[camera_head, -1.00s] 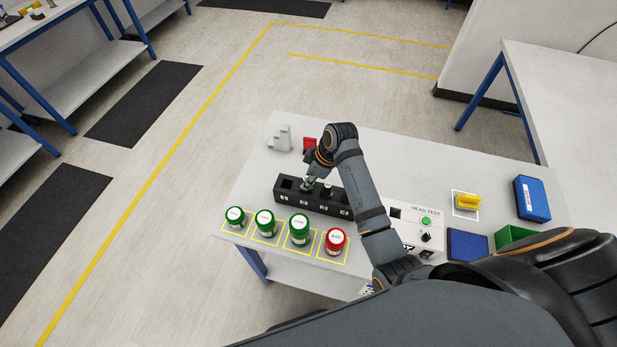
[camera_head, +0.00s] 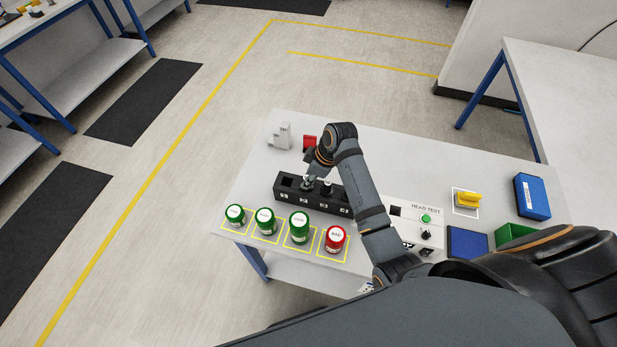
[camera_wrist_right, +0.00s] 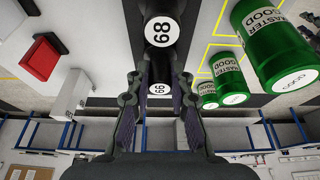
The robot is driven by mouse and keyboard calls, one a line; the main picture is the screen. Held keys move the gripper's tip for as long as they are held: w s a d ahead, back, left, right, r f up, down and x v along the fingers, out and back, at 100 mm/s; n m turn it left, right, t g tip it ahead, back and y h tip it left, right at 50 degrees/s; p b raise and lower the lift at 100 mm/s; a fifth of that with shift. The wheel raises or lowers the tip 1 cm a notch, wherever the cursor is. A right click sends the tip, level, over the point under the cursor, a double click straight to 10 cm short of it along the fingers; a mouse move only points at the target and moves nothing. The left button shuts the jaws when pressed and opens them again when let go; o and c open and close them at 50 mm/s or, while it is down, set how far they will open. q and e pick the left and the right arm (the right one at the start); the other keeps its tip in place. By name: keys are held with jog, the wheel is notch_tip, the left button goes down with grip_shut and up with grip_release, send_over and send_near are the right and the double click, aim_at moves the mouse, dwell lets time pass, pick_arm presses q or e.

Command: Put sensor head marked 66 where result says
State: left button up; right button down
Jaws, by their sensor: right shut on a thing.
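My right gripper (camera_head: 308,186) is at the black rack (camera_head: 283,200), over its left part. In the right wrist view my right gripper (camera_wrist_right: 160,100) is shut on a dark sensor head (camera_wrist_right: 160,78). Its white label reads like 66, or 99 the other way up. Another dark head (camera_wrist_right: 161,12), labelled like 68 or 89, is just beyond it. One head (camera_head: 327,190) stands in the rack right of my gripper. The HEAD TEST unit (camera_head: 408,226) has a green lamp or button, a black knob and a dark square opening; its result is not readable. My left gripper is not in view.
Three green jars (camera_head: 265,222) and a red BAD jar (camera_head: 335,239) stand on yellow-outlined spots in front. A grey block (camera_head: 282,136) and red block (camera_head: 309,142) are behind. A yellow object (camera_head: 467,199), blue box (camera_head: 532,197), blue tray (camera_head: 467,244) and green bin (camera_head: 514,235) are right.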

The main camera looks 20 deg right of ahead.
jog(key=c, duration=1.1)
grip_release()
jog(key=v, duration=1.2)
jog(key=shift+a+f, duration=0.1)
jog(key=shift+f, duration=0.05)
